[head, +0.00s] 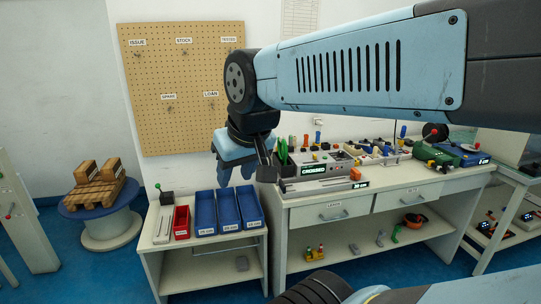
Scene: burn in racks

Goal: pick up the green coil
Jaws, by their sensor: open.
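My gripper (236,178) hangs open and empty, pointing down above the blue bins at the left end of the bench. No thing is clearly readable as a green coil at this size. A bright green, upright shape (283,151) stands in a dark holder just right of my gripper, partly hidden by it. A small green curved thing (394,234) lies on the bench's lower shelf, well to the right and below my gripper. I cannot tell whether either is the coil.
Blue bins (228,210) and a red bin (181,221) stand on a low table. The white bench (300,205) holds a display unit (325,184), a green machine (433,154) and several small parts. A spool table (108,229) with boxes stands left. My arm hides the upper right.

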